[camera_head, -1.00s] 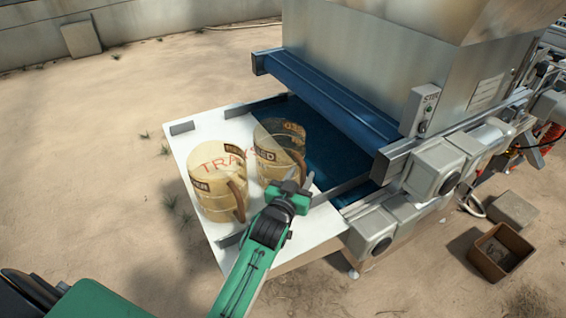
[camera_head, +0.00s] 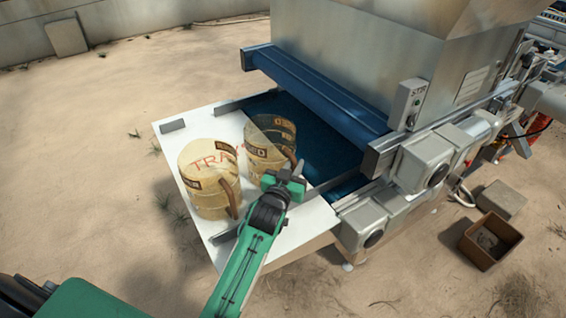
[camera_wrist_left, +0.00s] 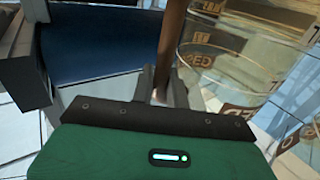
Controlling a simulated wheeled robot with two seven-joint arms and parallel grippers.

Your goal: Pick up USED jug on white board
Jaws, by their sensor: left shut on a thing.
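The USED jug (camera_head: 262,150) is a clear, amber-tinted jug with dark labels, one ending in "ED". It stands on the white board (camera_head: 215,125) near the blue belt. My left gripper (camera_head: 284,178) is at its near right side, shut on its brown handle. In the left wrist view the handle (camera_wrist_left: 172,40) runs down between the fingertips (camera_wrist_left: 162,84), and the jug's clear body (camera_wrist_left: 240,65) is to the right. The jug looks upright. I cannot tell whether its base touches the board. My right gripper is not in view.
A second amber jug (camera_head: 203,185), its label ending in "ER", stands close on the left, its handle toward the USED jug. Red lettering marks the board between them. The seeder's blue belt (camera_head: 320,145) and metal housing (camera_head: 345,60) lie to the right. Low metal rails edge the board.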

